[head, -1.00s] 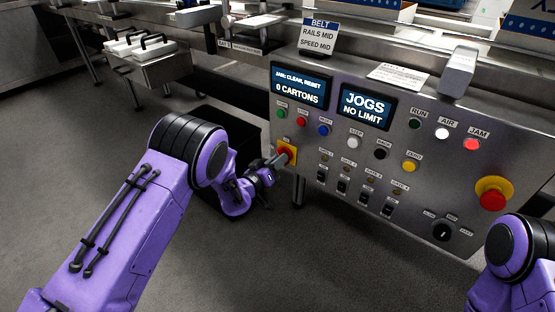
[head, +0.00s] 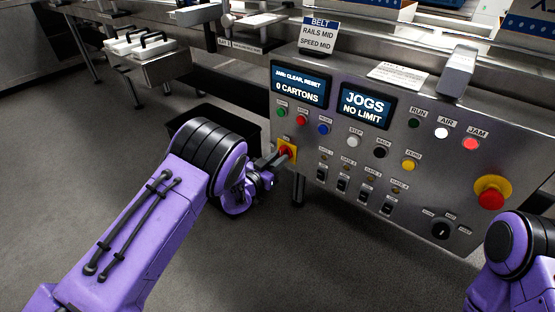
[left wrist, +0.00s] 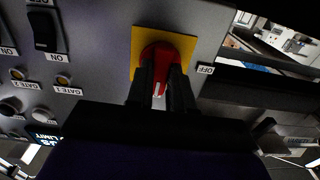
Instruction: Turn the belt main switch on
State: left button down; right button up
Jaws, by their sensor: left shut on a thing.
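The belt main switch (head: 284,150) is a red rotary knob on a yellow plate at the lower left of the control panel. My left gripper (head: 277,156) reaches it from the left and is shut on it. In the left wrist view the red knob (left wrist: 168,52) sits between the two dark fingers (left wrist: 161,88), with the yellow plate (left wrist: 137,42) behind. A white mark on the knob shows between the fingers. An OFF label (left wrist: 206,70) is beside the plate; the ON side is hidden. My right gripper is outside the views.
The panel (head: 330,140) carries several buttons and toggles, two screens, and a red emergency button (head: 491,198) at the right. The JAM lamp (head: 471,144) is red and the RUN lamp (head: 414,123) dark. A black bin (head: 210,117) stands behind my left arm.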

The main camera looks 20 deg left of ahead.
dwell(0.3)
pick_arm(q)
jog(key=c, duration=1)
grip_release()
jog(key=p+v, duration=0.2)
jog(key=v, duration=0.8)
jog(key=shift+s+p, duration=0.25)
jog(key=shift+p, duration=0.05)
jog(key=shift+a, duration=0.1)
